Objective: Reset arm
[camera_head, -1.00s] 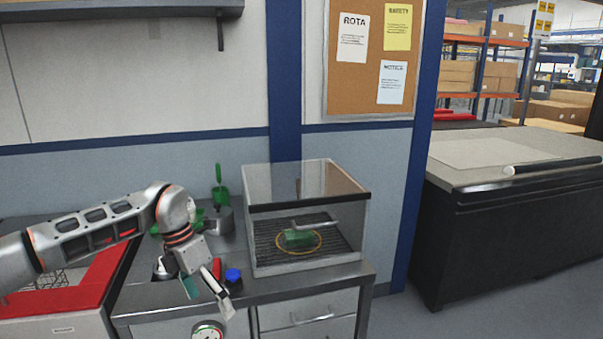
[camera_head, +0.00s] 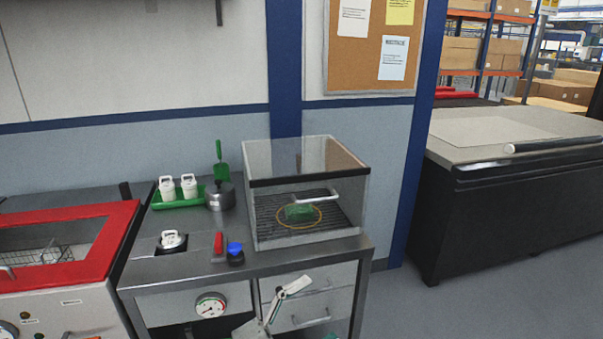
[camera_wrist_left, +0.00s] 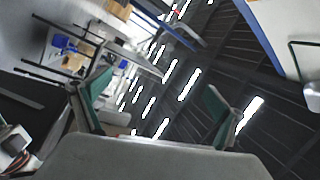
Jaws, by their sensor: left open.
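My left gripper (camera_head: 268,318) is low in the head view, in front of the bench drawers, its lower part cut off by the bottom edge. It also shows in the left wrist view (camera_wrist_left: 158,108), where its two green-padded fingers are wide apart with nothing between them. That view looks up toward the ceiling lights. Most of my left arm is out of the head view. My right gripper is not in view.
A steel bench (camera_head: 200,265) holds a clear glass-walled box (camera_head: 262,205) with a green item (camera_head: 298,213) inside, a green tray (camera_head: 178,200) with white jars, and a metal pot (camera_head: 220,197). A red-framed machine (camera_head: 125,225) stands left. Floor is clear at right.

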